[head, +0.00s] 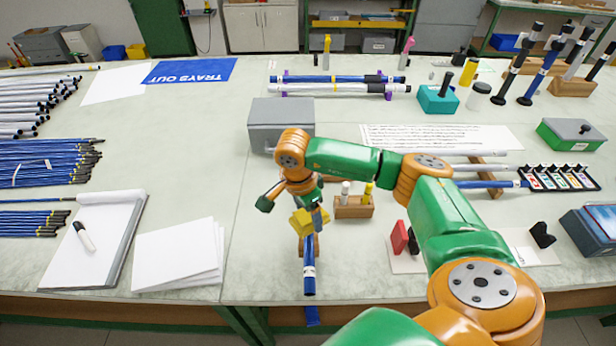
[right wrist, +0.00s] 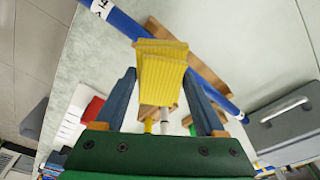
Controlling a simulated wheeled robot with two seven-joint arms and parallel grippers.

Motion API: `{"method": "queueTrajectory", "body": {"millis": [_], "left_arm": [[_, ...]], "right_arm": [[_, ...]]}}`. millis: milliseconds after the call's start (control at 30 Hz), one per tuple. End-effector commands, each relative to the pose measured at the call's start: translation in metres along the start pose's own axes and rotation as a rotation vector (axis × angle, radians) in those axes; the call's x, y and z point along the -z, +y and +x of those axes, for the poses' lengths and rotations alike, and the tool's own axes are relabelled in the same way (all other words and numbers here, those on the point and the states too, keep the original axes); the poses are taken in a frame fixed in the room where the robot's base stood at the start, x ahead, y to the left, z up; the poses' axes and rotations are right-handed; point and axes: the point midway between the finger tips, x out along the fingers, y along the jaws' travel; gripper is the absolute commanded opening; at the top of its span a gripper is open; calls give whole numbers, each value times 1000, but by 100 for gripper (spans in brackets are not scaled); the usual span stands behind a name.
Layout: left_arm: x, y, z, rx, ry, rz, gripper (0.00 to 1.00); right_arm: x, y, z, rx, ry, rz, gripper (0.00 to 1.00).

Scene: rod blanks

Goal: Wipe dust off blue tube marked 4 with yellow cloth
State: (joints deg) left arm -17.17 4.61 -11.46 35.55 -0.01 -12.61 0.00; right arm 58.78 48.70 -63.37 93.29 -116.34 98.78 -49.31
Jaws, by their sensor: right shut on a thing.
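My right gripper (head: 308,212) is shut on a folded yellow cloth (head: 302,222), and the cloth shows between its fingers in the right wrist view (right wrist: 160,72). A blue tube (head: 309,283) with a white band lies on a wooden rest (head: 316,246), its near end toward the table's front edge. In the right wrist view the tube (right wrist: 130,24) runs behind the cloth, with a white label near the upper left. The mark is too small to read, and no dust can be made out. I cannot tell whether cloth and tube touch. My left gripper is not in view.
A grey box (head: 270,118) stands behind the gripper. A small wooden block with two upright pieces (head: 353,208) is close on the right. White paper (head: 178,254) and a notepad (head: 95,235) lie left. Bare tabletop lies between the papers and the tube.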

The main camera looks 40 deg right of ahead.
Motion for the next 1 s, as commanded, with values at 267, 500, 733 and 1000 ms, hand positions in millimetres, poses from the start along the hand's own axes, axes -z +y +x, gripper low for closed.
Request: {"method": "queueTrajectory", "body": {"millis": [267,500,733,1000], "left_arm": [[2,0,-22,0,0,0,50],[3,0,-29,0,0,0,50],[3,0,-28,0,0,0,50],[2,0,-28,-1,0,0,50]], "right_arm": [[6,-1,-29,0,1,7,27],[8,-1,-40,-1,0,11,27],[8,-1,-39,-1,0,11,27],[8,-1,-39,-1,0,11,27]]}}
